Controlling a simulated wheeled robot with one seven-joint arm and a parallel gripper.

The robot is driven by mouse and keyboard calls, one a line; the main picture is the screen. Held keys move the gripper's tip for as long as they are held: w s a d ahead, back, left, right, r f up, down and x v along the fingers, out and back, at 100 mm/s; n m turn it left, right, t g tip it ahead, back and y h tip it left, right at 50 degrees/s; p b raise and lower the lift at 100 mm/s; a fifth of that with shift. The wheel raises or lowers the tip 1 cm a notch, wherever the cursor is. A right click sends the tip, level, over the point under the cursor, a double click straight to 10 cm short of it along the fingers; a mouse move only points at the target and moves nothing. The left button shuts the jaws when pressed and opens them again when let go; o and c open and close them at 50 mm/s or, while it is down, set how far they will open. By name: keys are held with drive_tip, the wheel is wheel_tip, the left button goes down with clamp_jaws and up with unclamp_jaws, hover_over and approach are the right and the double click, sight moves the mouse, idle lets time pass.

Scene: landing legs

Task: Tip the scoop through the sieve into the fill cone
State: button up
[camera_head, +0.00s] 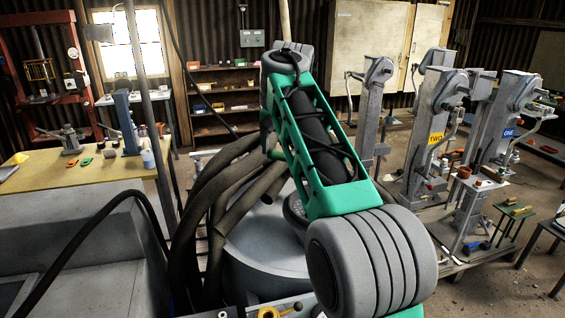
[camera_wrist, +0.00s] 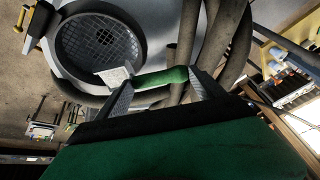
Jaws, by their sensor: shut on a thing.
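In the wrist view, my gripper (camera_wrist: 158,77) is shut on a green handle, which I take to be the scoop (camera_wrist: 163,75). A pale grey piece (camera_wrist: 114,76) shows at the left fingertip; I cannot tell whether it is part of the scoop. The scoop's contents are not visible. The round sieve (camera_wrist: 88,42), a dark mesh in a grey rim, lies beyond the fingers, to the upper left. It sits on the grey fill cone (camera_wrist: 62,72).
Thick dark hoses (camera_head: 215,200) rise beside the cone at the left. A grey block (camera_head: 70,250) fills the lower left. A wooden bench (camera_head: 95,180) stands behind it. Landing legs marked TWO (camera_head: 425,155) and ONE (camera_head: 500,120) stand at the right with small tables.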

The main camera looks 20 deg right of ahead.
drive_tip(key=shift+s+d+f+b, duration=0.1)
drive_tip(key=shift+d+f+b, duration=0.2)
drive_tip(key=shift+b, duration=0.65)
drive_tip(key=b, duration=0.3)
drive_tip(key=shift+y, duration=0.3)
drive_tip(key=shift+d+t+b, duration=0.1)
drive_tip(key=shift+t+b, duration=0.2)
drive_tip(key=shift+b, duration=0.15)
drive_tip(key=shift+s+d+r+b, duration=0.1)
drive_tip(key=shift+s+r+b, duration=0.1)
drive_tip(key=shift+b, duration=0.75)
drive_tip(key=shift+r, duration=0.15)
drive_tip(key=shift+f+b, duration=0.9)
